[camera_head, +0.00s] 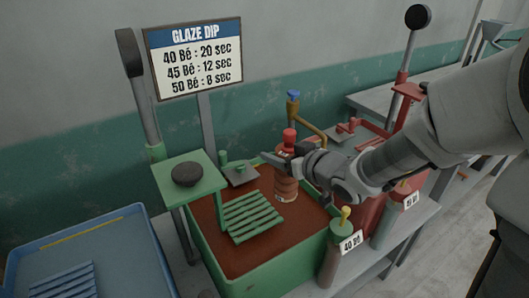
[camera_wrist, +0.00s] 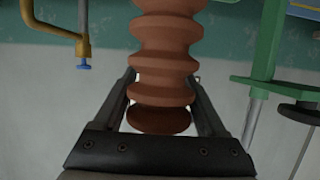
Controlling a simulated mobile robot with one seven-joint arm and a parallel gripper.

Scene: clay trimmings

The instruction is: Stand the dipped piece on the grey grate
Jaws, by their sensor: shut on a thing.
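The ribbed brown piece (camera_head: 286,187) is upright in my gripper (camera_head: 284,162), over the brown liquid in the green tank (camera_head: 270,290). I cannot tell whether its lower end touches the liquid. In the wrist view, the ribbed piece (camera_wrist: 167,62) stands between both fingers of my gripper (camera_wrist: 165,95), which is shut on it. A dark grey-blue slatted grate (camera_head: 62,286) lies in the blue tray (camera_head: 118,238) at lower left, partly cut off by the frame edge. It is well to the left of my gripper.
A green slatted rack (camera_head: 252,217) is at the tank, left of the piece. A green lever post with a square plate (camera_head: 190,172) stands between tank and tray. A sign (camera_head: 194,58) rises behind. A brass pipe with blue tip (camera_head: 293,97) is close behind my gripper.

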